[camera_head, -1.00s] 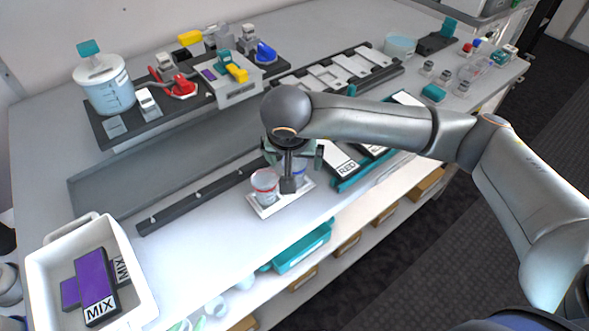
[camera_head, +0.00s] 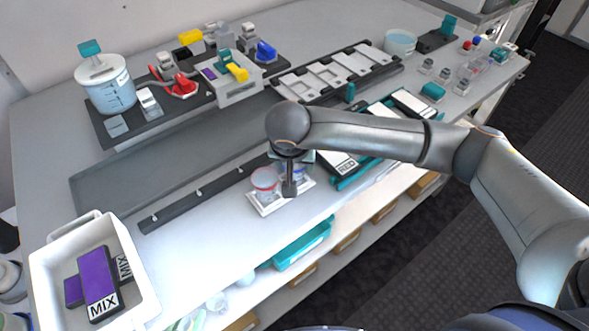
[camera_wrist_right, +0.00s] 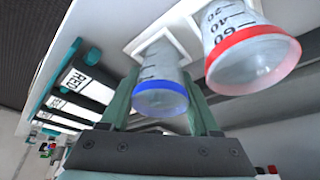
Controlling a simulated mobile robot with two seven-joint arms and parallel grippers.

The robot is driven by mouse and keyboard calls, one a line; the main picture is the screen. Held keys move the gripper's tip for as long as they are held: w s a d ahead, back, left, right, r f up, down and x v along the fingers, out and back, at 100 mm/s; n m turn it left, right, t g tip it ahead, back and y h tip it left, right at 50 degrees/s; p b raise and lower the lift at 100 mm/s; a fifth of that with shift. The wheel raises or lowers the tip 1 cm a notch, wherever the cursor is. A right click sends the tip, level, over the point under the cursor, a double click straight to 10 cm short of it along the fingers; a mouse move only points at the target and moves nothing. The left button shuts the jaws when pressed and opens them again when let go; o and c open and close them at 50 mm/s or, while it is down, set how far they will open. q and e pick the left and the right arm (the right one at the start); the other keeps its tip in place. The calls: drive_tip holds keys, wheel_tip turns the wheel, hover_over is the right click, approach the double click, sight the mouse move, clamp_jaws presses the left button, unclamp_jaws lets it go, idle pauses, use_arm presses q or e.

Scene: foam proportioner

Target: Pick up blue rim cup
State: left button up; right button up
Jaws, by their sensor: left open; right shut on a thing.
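The blue rim cup (camera_wrist_right: 160,92) is a clear, graduated cup with a blue rim. In the right wrist view it sits between the teal fingers of my right gripper (camera_wrist_right: 162,108), which is shut on it. In the head view the cup (camera_head: 299,172) is partly hidden by my right gripper (camera_head: 291,165), which is over the white holder (camera_head: 266,209). My left gripper is not in view.
A white bin (camera_head: 140,287) with purple MIX packs is at the lower left. A dark rail (camera_head: 205,194) lies behind the holder. Labelled RED packs (camera_head: 341,163) lie close on the right. The table's front edge is near the holder.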

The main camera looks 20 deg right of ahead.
drive_tip(key=c, duration=0.6)
drive_tip(key=shift+o, duration=0.2)
